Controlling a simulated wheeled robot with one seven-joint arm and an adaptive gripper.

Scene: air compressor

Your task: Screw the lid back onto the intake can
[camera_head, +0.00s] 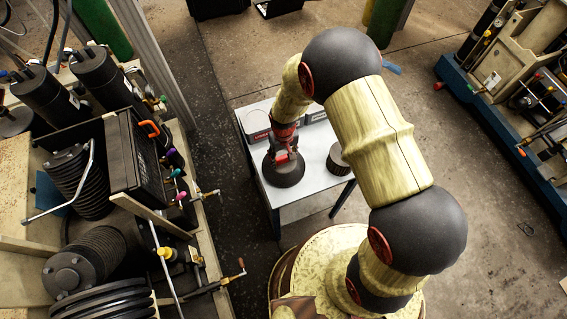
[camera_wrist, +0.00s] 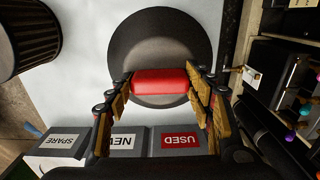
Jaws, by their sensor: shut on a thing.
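The lid (camera_head: 284,178) is a round black disc with a raised middle and a red handle (camera_wrist: 160,80). It is over the left part of a small white table (camera_head: 318,190); I cannot tell whether it touches the top. My gripper (camera_head: 285,156) points down at it and is shut on the red handle, with a finger on either side in the wrist view (camera_wrist: 160,88). The lid's black face (camera_wrist: 158,35) fills the upper middle there. Dark upright cans (camera_head: 46,98) stand on the machine at the left; I cannot tell which is the intake can.
A dark ribbed cylinder (camera_wrist: 27,35) stands on the table beside the lid. Grey bins labelled SPARE (camera_wrist: 62,141), NEW (camera_wrist: 122,142) and USED (camera_wrist: 181,141) line one table edge. The machine's frame, valves and rods (camera_head: 205,193) stick out left of the table, across a strip of floor.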

